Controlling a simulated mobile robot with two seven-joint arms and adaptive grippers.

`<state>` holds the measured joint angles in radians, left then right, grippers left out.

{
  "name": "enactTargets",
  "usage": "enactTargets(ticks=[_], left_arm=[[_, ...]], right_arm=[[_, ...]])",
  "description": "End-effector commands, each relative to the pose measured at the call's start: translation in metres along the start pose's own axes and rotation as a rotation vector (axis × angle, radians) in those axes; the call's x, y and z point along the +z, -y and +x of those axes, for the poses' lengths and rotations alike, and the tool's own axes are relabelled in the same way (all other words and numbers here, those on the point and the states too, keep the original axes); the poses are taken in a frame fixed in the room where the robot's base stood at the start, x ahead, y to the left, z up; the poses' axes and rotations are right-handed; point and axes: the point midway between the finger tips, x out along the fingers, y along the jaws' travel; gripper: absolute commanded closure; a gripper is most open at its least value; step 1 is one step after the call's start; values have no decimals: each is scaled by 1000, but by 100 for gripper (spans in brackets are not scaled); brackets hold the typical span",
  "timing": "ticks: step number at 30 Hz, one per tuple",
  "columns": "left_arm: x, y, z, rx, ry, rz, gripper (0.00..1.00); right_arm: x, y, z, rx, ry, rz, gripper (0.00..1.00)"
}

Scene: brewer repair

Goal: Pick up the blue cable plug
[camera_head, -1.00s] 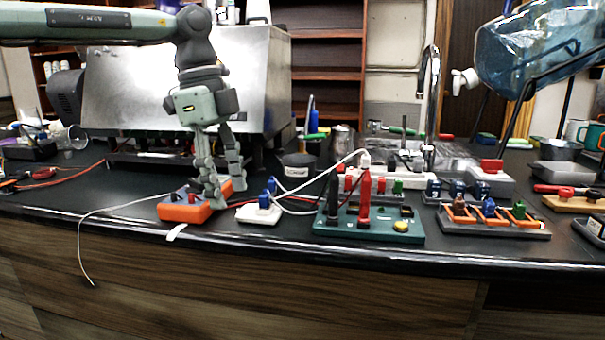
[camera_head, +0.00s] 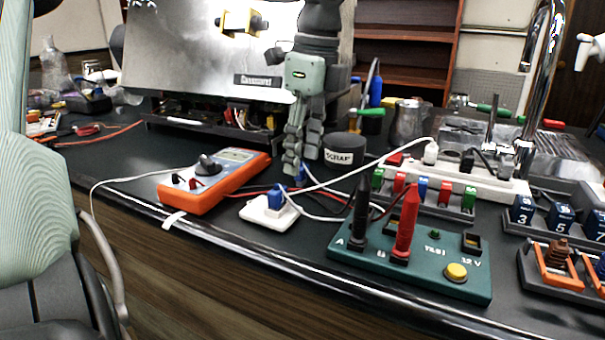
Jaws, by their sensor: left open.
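A blue cable plug (camera_head: 277,197) sits upright in a small white socket block (camera_head: 268,213) near the front edge of the black counter. A second blue piece (camera_head: 300,177) shows just behind it, partly hidden by a finger. My left gripper (camera_head: 302,164) points down with its fingers apart and empty. Its fingertips appear just above and behind the plug in the picture; whether they touch the second blue piece I cannot tell. My right gripper is not in view.
An orange multimeter (camera_head: 215,182) lies left of the socket block. A green test board (camera_head: 420,265) with black and red probes stands right. A black round container (camera_head: 344,151) is behind. White and red cables cross the counter around the block.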

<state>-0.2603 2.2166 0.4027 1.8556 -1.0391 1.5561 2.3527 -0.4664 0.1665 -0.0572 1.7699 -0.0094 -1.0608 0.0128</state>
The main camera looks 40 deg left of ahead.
Motion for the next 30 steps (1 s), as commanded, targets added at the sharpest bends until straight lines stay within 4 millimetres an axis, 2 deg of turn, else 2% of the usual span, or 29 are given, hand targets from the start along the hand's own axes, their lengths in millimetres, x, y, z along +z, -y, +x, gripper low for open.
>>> enactTargets(ticks=[5, 13, 24, 30], left_arm=[[0, 0, 21, 1, -2, -1, 50], [0, 1, 24, -2, -1, -2, 50], [0, 1, 23, -1, -1, -2, 94], [0, 1, 23, -2, -1, -2, 95]], right_arm=[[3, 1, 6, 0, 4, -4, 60], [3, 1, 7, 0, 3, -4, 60], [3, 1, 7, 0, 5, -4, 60], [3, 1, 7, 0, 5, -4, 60]])
